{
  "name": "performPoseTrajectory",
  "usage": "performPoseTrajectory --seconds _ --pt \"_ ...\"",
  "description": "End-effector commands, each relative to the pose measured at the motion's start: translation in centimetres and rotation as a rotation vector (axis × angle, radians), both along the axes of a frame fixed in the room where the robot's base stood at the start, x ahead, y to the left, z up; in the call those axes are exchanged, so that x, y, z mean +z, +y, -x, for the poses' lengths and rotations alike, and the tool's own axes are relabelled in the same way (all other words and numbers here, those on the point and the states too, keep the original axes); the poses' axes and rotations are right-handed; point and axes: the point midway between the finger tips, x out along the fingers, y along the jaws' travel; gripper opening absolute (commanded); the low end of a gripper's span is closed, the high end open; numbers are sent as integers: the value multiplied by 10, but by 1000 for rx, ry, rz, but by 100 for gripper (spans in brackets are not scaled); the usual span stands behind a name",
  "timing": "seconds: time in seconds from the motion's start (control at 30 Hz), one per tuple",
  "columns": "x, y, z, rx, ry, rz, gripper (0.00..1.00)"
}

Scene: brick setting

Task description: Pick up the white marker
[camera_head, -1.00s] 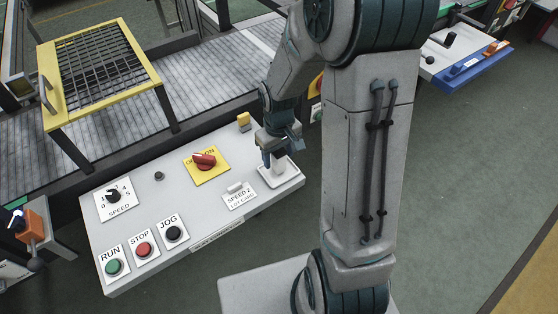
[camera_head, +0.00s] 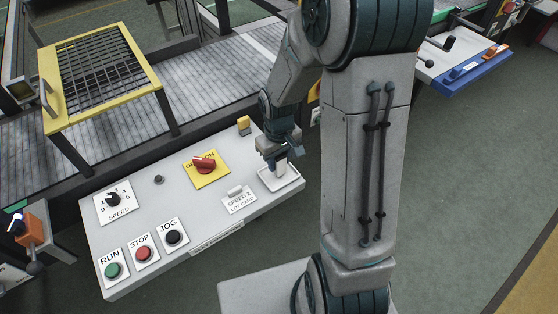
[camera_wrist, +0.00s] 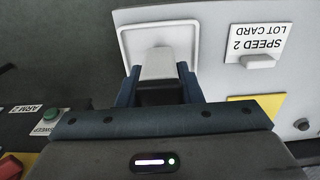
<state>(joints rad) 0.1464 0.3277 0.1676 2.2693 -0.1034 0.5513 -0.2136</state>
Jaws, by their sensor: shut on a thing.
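The white marker (camera_wrist: 158,65) shows in the wrist view as a plain, pale block between my blue fingers. My gripper (camera_head: 278,166) is shut on it, over the shallow white tray (camera_head: 291,182) at the right end of the control panel. The tray also shows in the wrist view (camera_wrist: 127,42), behind the marker. In the head view the marker is mostly hidden by the fingers. I cannot tell whether it still touches the tray.
The pale panel (camera_head: 130,240) carries a red switch on a yellow plate (camera_head: 204,167), a speed knob (camera_head: 114,201) and several buttons. A small white piece (camera_head: 235,191) sits by the Speed 2 lot card label. A yellow block (camera_head: 244,123) stands near the panel's back edge.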

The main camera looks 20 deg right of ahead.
Motion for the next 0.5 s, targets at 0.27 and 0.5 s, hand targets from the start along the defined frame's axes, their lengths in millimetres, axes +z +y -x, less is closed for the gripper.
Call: performPoseTrajectory --seconds 0.27,0.5 --pt "38 0 -1 -1 -9 0 10" --pt "64 -1 45 0 -6 1 10"
